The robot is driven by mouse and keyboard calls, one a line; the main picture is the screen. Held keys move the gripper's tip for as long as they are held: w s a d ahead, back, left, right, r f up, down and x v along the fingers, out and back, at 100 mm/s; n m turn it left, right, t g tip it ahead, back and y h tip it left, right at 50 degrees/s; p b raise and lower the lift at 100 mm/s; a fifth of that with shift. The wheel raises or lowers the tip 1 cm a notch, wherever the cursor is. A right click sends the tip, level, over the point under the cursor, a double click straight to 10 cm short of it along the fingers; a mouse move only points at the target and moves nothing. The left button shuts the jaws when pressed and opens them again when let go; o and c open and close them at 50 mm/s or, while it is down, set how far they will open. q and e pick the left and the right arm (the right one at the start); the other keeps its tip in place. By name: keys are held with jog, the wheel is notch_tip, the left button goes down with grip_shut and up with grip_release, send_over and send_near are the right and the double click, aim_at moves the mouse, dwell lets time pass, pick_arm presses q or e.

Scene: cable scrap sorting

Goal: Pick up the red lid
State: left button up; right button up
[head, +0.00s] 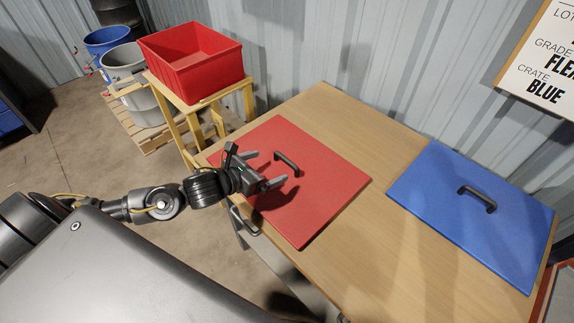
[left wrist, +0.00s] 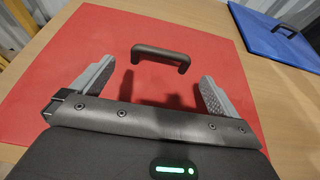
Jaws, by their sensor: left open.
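The red lid (head: 318,205) is a flat square panel lying on the wooden table, left of the blue lid. Its dark handle (head: 287,163) stands up near its middle. My left gripper (head: 277,168) is over the left part of the red lid, with its jaws apart and pointing toward the handle. In the left wrist view the handle (left wrist: 160,55) shows beyond and between the two grey fingertips (left wrist: 156,78), with nothing between the jaws. The red lid (left wrist: 60,70) fills most of that view. My right gripper is not in view.
A blue lid (head: 470,225) with a dark handle lies on the right of the table (head: 385,255). A red crate (head: 195,65) sits on a wooden stand at the back left. Barrels stand behind it on a pallet. A sign (head: 545,65) hangs at the upper right.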

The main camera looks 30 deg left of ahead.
aim_at(285, 160)
pick_arm(q)
jog(key=x, duration=0.4)
jog(key=shift+w+d+r+p, duration=0.1)
jog(key=shift+w+d+p, duration=0.15)
jog(key=shift+p, duration=0.15)
jog(key=shift+w+d, duration=0.15)
jog(key=shift+w, duration=0.1)
jog(key=shift+f, duration=0.25)
jog(key=shift+w, duration=0.3)
jog(key=p+x, duration=0.2)
jog(key=x, duration=0.1)
jog(key=shift+w+d+f, duration=0.1)
jog(key=shift+w+d, duration=0.1)
jog(key=shift+w, duration=0.1)
jog(key=shift+w+d+f, duration=0.15)
jog(key=shift+w+f, duration=0.1)
jog(key=shift+w, duration=0.1)
jog(key=c, duration=1.1)
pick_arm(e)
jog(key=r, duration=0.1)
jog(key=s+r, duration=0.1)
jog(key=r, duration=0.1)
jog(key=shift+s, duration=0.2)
pick_arm(q)
jog(key=shift+r, duration=0.1)
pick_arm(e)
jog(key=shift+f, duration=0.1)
